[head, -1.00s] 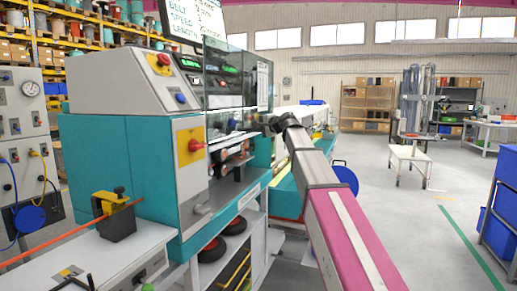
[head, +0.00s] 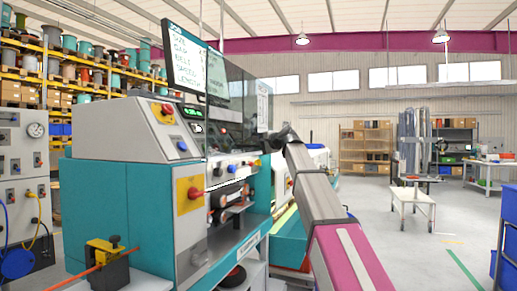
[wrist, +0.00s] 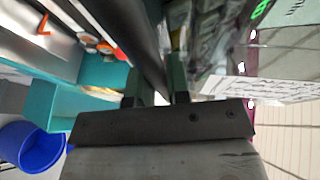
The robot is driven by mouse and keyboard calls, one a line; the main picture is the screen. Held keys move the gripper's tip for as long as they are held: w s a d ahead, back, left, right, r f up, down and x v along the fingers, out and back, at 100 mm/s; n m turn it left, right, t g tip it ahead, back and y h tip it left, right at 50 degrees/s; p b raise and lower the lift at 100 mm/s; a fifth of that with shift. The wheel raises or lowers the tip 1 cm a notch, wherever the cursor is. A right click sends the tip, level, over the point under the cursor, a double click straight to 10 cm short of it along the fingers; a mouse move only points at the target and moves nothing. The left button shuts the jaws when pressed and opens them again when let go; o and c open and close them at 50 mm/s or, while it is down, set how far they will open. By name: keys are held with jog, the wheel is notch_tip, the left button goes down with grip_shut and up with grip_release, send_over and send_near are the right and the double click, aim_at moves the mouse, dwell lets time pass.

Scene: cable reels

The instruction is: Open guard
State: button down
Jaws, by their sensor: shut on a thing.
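The guard (head: 237,82) is a clear, smoke-tinted panel on the front of the teal and grey machine (head: 128,205). It stands raised and tilted, and the rollers below it show in the open bay. My gripper (head: 272,142) is at the guard's lower right edge in the head view, small and partly hidden by my arm. In the wrist view my gripper (wrist: 158,88) has its two fingers on either side of a dark bar (wrist: 148,42), which looks like the guard's handle or edge. The jaws are shut on it.
A screen (head: 184,58) hangs above the machine. A red knob (head: 193,193) on a yellow plate sticks out of its front. A blue bin (wrist: 30,145) shows in the wrist view. A white trolley (head: 410,200) stands right, with clear floor around it.

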jog(key=c, duration=1.1)
grip_release()
jog(key=v, duration=1)
jog(key=shift+s+d, duration=0.25)
jog(key=shift+d, duration=0.05)
jog(key=s+d+f+n+g+h, duration=0.1)
jog(key=d+f+h, duration=0.1)
jog(key=f, duration=1.2)
jog(key=s+d+f+n+g+h, duration=0.1)
jog(key=d+f+g+h, duration=0.1)
jog(key=f, duration=1.1)
jog(key=s+d+f+g+h, duration=0.1)
jog(key=d+f+h, duration=0.1)
jog(key=f, duration=1.2)
jog(key=s+d+f+n+g+h, duration=0.2)
jog(key=s+d+f, duration=0.1)
jog(key=s+f, duration=0.5)
jog(key=s+d+f+n+g+h, duration=0.1)
jog(key=s+d+f+g+h, duration=0.1)
jog(key=s+f, duration=0.6)
jog(key=s+d+f+n+g+h, duration=0.1)
jog(key=s+f, duration=0.7)
jog(key=f, duration=0.9)
jog(key=d+n+g, duration=0.1)
jog(key=d+g, duration=0.1)
jog(key=d, duration=0.1)
jog(key=shift+d+n+h, duration=0.3)
jog(key=shift+d+h, duration=0.1)
